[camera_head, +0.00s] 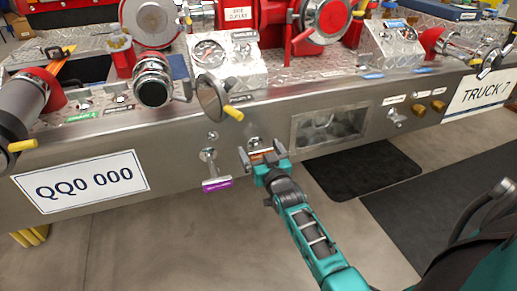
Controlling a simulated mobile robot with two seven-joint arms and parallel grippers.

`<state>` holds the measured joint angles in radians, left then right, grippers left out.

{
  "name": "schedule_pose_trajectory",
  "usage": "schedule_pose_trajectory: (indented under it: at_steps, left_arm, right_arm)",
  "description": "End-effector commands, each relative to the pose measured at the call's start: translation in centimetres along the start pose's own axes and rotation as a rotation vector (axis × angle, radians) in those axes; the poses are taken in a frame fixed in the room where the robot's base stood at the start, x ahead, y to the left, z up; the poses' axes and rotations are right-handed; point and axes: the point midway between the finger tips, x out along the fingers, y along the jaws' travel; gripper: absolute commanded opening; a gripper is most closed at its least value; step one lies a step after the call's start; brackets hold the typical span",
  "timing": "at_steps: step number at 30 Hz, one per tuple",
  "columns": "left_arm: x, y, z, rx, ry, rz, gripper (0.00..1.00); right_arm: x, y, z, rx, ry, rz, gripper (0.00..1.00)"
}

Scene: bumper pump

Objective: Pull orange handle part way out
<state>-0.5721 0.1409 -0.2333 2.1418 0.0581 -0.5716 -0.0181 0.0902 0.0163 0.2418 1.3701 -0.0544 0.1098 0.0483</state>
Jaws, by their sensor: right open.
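The orange handle (260,153) shows as a small orange strip at the lower middle of the truck's metal bumper, below a round fitting. My right gripper (262,153) reaches up to it from below, its arm coming in from the lower right. Its two fingers are open, one on each side of the orange strip. I cannot tell whether either finger touches it. The gripper hides part of the handle. My left gripper is not in view.
A purple-tagged handle (217,184) hangs close to the left of my gripper. A round cap with a yellow lever (212,98) juts out above. A recessed window (330,125) is to the right. Dark mats (362,172) lie on the open floor.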

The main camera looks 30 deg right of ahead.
Motion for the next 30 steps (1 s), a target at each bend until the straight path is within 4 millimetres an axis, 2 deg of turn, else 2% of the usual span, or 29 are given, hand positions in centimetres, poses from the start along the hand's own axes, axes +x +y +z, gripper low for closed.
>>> schedule_pose_trajectory:
  at_steps: [5,24,30]
  left_arm:
    - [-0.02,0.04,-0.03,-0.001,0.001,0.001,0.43]
    - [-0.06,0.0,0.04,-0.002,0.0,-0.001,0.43]
    - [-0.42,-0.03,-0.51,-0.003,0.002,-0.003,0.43]
  right_arm:
    - [0.0,-0.01,-0.01,0.0,0.0,0.0,0.98]
    - [-0.01,-0.01,0.02,0.0,-0.001,0.0,0.37]
    - [-0.57,-0.02,-0.1,0.0,-0.004,-0.001,0.35]
